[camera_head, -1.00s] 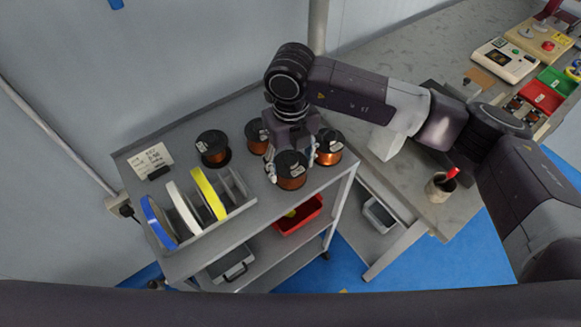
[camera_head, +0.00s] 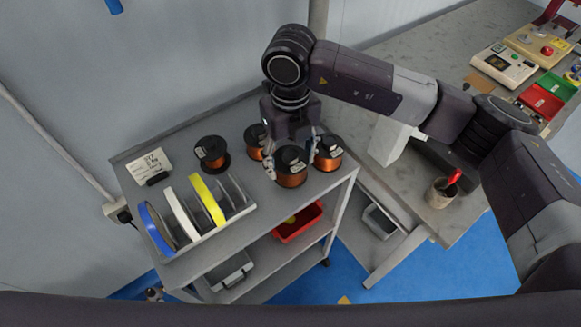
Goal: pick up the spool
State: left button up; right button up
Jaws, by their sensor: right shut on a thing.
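Several black-flanged spools of copper wire stand on the grey cart's top shelf (camera_head: 250,205). The front spool (camera_head: 291,172) is between the fingers of my right gripper (camera_head: 291,165), which comes down over it from above and is shut on it. I cannot tell whether this spool is clear of the shelf. Another spool (camera_head: 327,153) stands close on its right, one (camera_head: 254,141) is behind it and partly hidden by the gripper, and one (camera_head: 212,153) stands apart to the left. My left gripper is out of view.
A rack with blue (camera_head: 156,229), white (camera_head: 182,215) and yellow (camera_head: 208,199) tape rolls takes up the front left of the shelf. A label card (camera_head: 151,164) stands behind it. At right, a workbench (camera_head: 440,50) carries a cup (camera_head: 440,192) and devices.

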notch_tip(320, 180, up, 16)
jog(key=b, duration=0.2)
jog(key=shift+r+b, duration=0.25)
jog(key=shift+b, duration=0.15)
jog(key=shift+f, duration=0.1)
